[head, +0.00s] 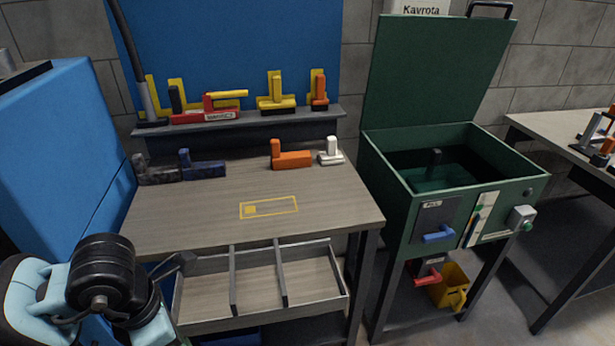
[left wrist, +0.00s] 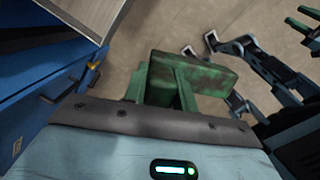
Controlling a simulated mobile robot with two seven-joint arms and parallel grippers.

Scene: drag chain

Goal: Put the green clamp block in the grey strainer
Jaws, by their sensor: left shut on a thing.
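The green clamp block (left wrist: 205,76), scuffed and L-shaped, shows in the left wrist view. My left gripper (left wrist: 165,92) is shut on it, with the block held above the floor beside a blue cabinet side. In the head view my left arm is at the bottom left; its fingertips and the block cannot be made out there. No grey strainer can be clearly made out. A dark upright piece (head: 434,160) stands inside the open green tank (head: 400,150); I cannot tell whether it belongs to a strainer. Green prongs, apparently my right gripper (left wrist: 303,30), are cut off at the left wrist view's edge.
The workbench (head: 170,225) carries dark, blue, orange and white clamp blocks along its back, below a shelf (head: 240,122) of yellow and red ones. Its divided drawer (head: 205,285) is open and empty. The tank's lid (head: 435,70) is raised. The bench front is clear.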

